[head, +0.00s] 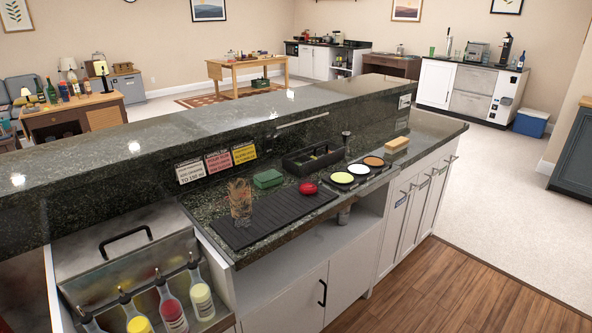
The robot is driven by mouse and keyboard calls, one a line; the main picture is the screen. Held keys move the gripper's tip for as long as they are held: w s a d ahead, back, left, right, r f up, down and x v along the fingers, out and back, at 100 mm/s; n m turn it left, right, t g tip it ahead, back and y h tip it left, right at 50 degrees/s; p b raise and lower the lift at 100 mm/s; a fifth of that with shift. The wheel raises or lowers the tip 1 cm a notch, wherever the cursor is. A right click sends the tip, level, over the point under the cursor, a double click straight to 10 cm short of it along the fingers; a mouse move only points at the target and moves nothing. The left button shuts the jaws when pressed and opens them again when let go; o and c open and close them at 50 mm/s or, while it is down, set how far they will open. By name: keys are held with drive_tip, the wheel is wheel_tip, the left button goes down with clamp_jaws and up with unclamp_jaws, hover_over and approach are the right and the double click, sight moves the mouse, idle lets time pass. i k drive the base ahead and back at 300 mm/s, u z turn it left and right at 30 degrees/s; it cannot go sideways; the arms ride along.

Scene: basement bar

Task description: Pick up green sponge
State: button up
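The green sponge (267,179) is a small dark green block. It lies on the dark speckled counter (212,207), near the back edge of a black ribbed bar mat (272,217), between a brown patterned glass and a red round object. My gripper is not in view in the head view.
The brown glass (240,200) stands left of the sponge and the red object (307,188) lies to its right. A black caddy (312,158) and a tray of round dishes (359,169) stand further right. A raised ledge (180,140) runs behind. Bottles (172,310) stand front left.

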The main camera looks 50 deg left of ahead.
sight(264, 180)
drive_tip(key=i, duration=1.45)
drive_tip(key=u, duration=3.15)
drive_tip(key=k, duration=0.25)
drive_tip(key=z, duration=0.05)
